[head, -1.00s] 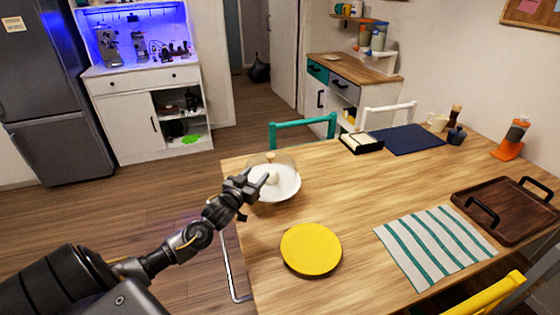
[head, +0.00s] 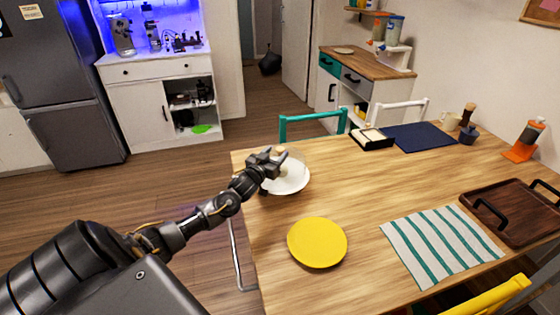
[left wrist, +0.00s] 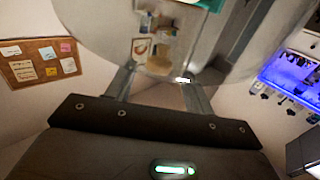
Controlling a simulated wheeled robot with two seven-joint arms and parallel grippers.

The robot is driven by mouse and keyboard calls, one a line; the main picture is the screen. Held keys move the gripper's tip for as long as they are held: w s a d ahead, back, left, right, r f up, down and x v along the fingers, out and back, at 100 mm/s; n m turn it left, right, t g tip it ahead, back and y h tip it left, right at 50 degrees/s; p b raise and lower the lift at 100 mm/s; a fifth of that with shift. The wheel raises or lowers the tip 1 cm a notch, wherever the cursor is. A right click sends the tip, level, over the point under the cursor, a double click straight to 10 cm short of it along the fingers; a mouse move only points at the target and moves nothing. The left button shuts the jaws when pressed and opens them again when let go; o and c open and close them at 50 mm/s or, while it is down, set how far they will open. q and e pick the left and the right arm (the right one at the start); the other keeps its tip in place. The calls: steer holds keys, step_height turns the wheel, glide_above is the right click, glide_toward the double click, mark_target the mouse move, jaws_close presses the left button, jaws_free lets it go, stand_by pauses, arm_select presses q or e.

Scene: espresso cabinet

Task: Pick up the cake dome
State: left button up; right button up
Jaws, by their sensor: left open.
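The cake dome (head: 300,158) is clear and faint, with a pale knob on top. It stands over a white plate (head: 295,184) at the left end of the wooden table. My left gripper (head: 281,161) is open, with its fingers overlapping the dome's upper part in the head view. Its hand hides part of the dome, and I cannot tell whether it touches. In the left wrist view, the two fingers (left wrist: 160,90) are apart in front of a large see-through curved surface, which looks like the dome (left wrist: 85,25). My right gripper is not in view.
A yellow plate (head: 317,243) lies nearer on the table (head: 370,190). A striped cloth (head: 440,243), a dark tray (head: 515,212), a navy mat (head: 420,137) and a black-edged box (head: 373,139) lie to the right. A teal chair (head: 313,117) stands behind the table.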

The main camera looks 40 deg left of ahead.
mark_target(278, 151)
arm_select(q)
steer(key=w, duration=0.3)
steer(key=shift+w+a+f, duration=0.1)
steer(key=shift+w+a, duration=0.1)
steer(key=shift+w, duration=0.15)
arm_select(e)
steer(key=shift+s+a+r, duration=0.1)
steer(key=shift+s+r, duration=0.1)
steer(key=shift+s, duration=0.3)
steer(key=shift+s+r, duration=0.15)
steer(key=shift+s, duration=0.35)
arm_select(q)
steer(key=shift+c, duration=0.4)
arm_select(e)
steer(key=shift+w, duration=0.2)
arm_select(q)
steer(key=shift+c, duration=1.2)
jaws_close()
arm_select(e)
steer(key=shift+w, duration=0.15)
